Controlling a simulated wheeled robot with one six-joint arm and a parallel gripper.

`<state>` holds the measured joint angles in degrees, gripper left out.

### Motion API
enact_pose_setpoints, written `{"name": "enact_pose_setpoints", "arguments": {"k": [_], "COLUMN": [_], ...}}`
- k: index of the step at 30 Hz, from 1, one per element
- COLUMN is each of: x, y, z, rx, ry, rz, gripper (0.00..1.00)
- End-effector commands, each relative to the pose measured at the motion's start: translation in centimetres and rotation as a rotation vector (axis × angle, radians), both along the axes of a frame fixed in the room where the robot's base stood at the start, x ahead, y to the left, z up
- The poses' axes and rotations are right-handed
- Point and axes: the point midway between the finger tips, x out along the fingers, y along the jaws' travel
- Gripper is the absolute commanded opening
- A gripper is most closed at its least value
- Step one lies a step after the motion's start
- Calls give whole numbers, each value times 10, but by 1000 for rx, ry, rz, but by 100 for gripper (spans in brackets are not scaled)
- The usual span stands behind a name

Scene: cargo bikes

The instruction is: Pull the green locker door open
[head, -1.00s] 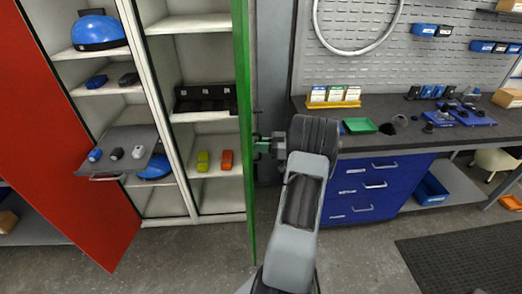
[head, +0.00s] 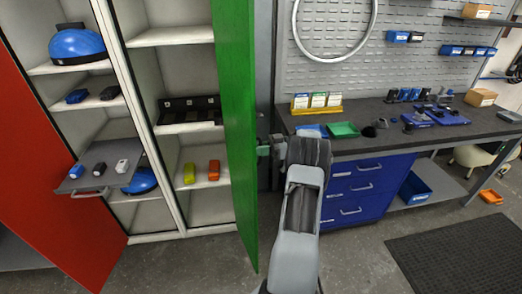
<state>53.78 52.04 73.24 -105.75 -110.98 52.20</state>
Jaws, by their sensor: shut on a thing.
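The green locker door (head: 235,110) stands wide open, seen at a steep angle on the right side of the locker. Its inner face shows to the left, and its handle side is mostly out of sight. My gripper (head: 266,148) is at the right side of the door, around mid-height, shut on what appears to be the door's handle. My wrist hides part of the gripper, so the exact hold is hard to see. The open locker compartment (head: 195,225) shows shelves with a black tray (head: 190,112), a yellow-green item (head: 189,173) and an orange item (head: 214,170).
A red door (head: 50,200) stands open at left, beside a pulled-out grey tray (head: 98,168). The workbench (head: 375,140) with blue drawers (head: 350,190) stands close to the right of my arm. Floor is clear in front, with a dark mat (head: 455,250) at right.

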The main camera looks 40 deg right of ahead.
Motion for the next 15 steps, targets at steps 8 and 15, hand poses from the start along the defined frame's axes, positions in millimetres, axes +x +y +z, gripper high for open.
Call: {"name": "enact_pose_setpoints", "arguments": {"k": [8, 15], "x": [-1, -4], "y": [-1, -8], "z": [0, -1], "rx": [2, 0], "ry": [1, -1], "rz": [-3, -5], "gripper": [21, 21]}}
